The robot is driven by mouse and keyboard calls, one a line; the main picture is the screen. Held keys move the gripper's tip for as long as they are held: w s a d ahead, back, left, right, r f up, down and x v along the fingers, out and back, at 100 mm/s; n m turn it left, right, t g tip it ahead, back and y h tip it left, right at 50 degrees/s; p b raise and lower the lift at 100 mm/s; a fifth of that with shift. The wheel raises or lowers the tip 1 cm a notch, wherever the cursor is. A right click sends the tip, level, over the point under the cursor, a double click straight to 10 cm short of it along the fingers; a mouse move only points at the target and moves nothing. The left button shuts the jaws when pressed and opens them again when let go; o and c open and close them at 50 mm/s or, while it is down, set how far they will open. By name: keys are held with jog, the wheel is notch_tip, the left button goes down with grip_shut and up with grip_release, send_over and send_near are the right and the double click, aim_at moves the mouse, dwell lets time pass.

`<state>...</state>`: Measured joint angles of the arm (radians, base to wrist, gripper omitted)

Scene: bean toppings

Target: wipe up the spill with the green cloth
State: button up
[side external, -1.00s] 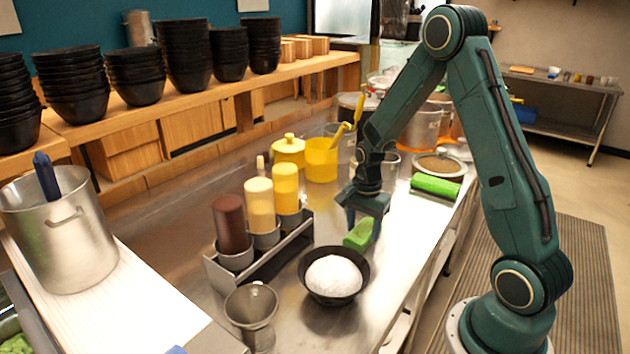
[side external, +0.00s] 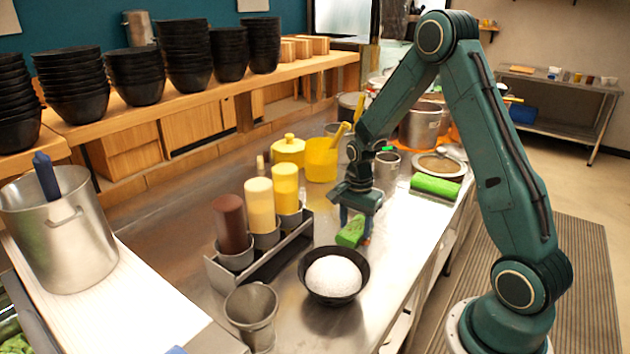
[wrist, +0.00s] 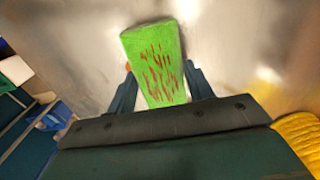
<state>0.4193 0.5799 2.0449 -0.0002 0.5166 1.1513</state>
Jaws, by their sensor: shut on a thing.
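The green cloth (side external: 350,232) is a small bright green block held at the steel counter, behind the black bowl. In the wrist view, the cloth (wrist: 158,65) shows reddish-brown streaks on its face. My gripper (side external: 355,222) is shut on the cloth, with one finger on either side of it; the fingers also show in the wrist view (wrist: 160,88). I cannot tell whether the cloth touches the counter. I make out no clear spill on the counter in either view.
A black bowl of white rice (side external: 333,275) stands just in front of the cloth. A rack with sauce bottles (side external: 259,205) is to the left. A green roll (side external: 435,186) lies at the right, near the counter edge. A yellow container (side external: 321,160) stands behind.

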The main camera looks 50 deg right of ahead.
jog(key=shift+s+f, duration=0.1)
jog(key=shift+s, duration=2.5)
jog(key=shift+w, duration=0.15)
jog(key=shift+w, duration=2.5)
jog(key=shift+r, duration=0.2)
jog(key=shift+r, duration=3.9)
